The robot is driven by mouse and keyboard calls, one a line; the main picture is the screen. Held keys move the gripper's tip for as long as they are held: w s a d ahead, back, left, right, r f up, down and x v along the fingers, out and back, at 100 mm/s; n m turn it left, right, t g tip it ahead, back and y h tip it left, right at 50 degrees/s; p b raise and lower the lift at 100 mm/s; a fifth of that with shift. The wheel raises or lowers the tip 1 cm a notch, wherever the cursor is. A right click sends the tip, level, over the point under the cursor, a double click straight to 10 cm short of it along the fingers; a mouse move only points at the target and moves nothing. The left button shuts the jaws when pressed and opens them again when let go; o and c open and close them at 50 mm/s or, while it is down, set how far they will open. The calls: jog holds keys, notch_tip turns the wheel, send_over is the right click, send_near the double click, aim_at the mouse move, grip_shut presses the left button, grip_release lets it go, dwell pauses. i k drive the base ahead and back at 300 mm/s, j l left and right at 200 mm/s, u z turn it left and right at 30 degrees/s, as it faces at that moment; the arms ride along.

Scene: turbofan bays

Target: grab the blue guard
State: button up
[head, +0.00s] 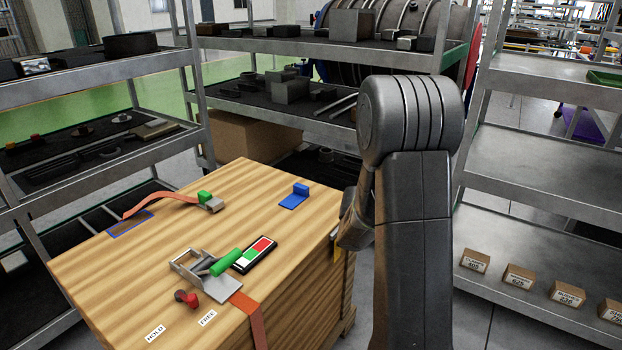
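The blue guard (296,195) is a small L-shaped piece, with a flat plate and an upright block at its far end. It sits on the top of the wooden crate (190,237), near the far right edge. Nothing touches it. My arm stands to the right of the crate, and a dark part of it reaches down beside the crate's right edge. My gripper's fingers do not show; the arm or the crate hides them, or they are out of frame.
The crate top also holds a metal buckle with a green handle (225,261), a red-green-white indicator (255,254), a red knob (186,298), an orange strap (160,198) and a blue-outlined rectangle (130,224). Metal shelves (330,130) stand behind and at both sides.

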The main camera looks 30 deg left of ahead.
aim_at(301, 192)
jog(key=i+u, duration=0.9)
jog(key=u, duration=1)
